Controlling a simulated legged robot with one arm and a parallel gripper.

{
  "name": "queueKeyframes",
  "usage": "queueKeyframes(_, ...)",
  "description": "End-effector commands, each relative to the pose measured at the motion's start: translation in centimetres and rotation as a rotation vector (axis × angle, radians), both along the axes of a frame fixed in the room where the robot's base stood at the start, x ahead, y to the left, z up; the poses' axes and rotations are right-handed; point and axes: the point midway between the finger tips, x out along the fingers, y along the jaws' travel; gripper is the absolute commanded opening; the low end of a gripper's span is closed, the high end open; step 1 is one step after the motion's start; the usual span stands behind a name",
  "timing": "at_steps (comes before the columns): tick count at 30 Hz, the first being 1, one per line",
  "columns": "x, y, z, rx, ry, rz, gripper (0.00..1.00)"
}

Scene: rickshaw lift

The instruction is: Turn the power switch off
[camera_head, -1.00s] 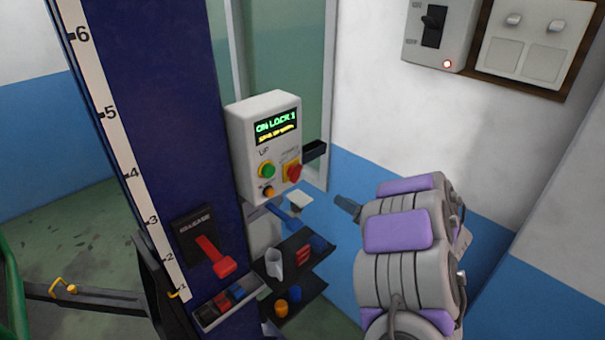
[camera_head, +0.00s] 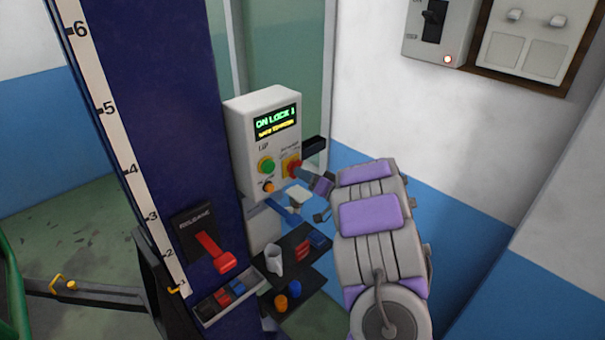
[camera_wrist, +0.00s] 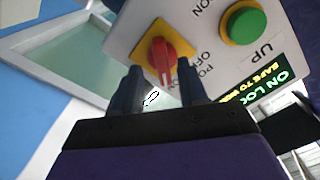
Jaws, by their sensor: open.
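The power switch is a red rotary knob on a yellow plate (camera_wrist: 161,61), on the control box (camera_head: 236,132). The knob shows in the head view (camera_head: 293,166), partly covered by my finger. In the wrist view its pointer runs roughly up and down, and the printed words ON and OFF sit beside it. My gripper (camera_wrist: 160,85) is open, with one dark finger on each side of the knob's lower end. I cannot tell whether the fingers touch it. The box's display reads "ON LOCK" in green.
A green UP button (camera_head: 266,166) and an orange button (camera_head: 268,186) sit on the same box. A red release lever (camera_head: 216,252) is on the blue column (camera_head: 165,110). A small tray (camera_head: 300,243) with a cup is below. A wall switch box (camera_head: 412,40) is upper right.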

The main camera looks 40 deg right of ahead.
Motion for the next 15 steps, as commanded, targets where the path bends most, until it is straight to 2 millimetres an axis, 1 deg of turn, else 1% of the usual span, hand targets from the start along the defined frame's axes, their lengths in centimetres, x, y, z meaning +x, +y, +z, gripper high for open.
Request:
queueKeyframes(1,0.6,0.1,0.0,0.000,-0.001,0.002,0.43)
queueKeyframes(3,1.2,0.2,0.0,-0.001,-0.002,0.004,0.43)
queueKeyframes(6,1.6,0.2,0.1,-0.001,-0.003,0.002,0.43)
queueKeyframes(15,1.7,0.2,0.1,0.000,-0.002,0.001,0.42)
